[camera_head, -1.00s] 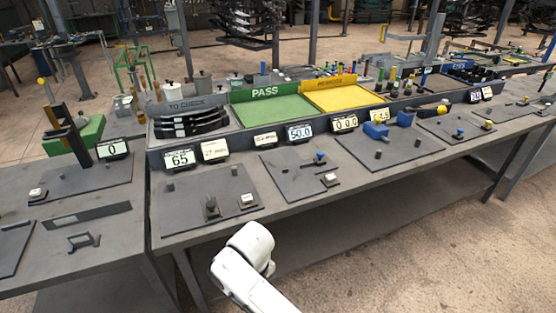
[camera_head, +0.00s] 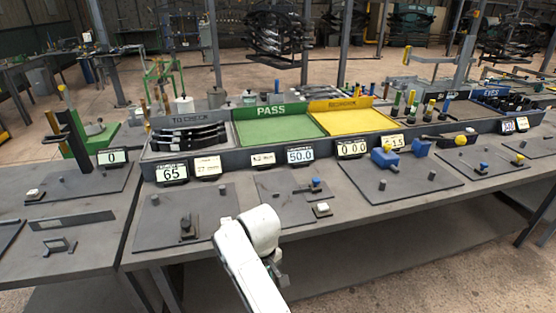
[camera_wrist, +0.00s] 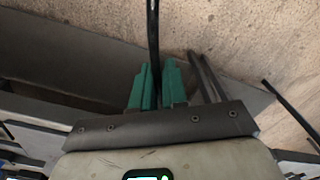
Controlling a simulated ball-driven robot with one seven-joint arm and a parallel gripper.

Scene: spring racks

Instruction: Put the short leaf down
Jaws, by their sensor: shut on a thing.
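In the wrist view my gripper (camera_wrist: 156,92) has teal fingers shut on a thin dark leaf (camera_wrist: 153,38), seen edge-on as a narrow strip running to the top of the picture. Its full length does not show. In the head view my white arm is at the bench's front edge, and it hides the gripper and the held leaf. Several dark curved leaves lie in the TO CHECK tray (camera_head: 163,143).
Dark fixture plates (camera_head: 160,236) with pegs and small blocks lie on the grey bench (camera_head: 350,218). Blue blocks (camera_head: 384,158) stand further right. Another grey table (camera_head: 95,228) adjoins on the left.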

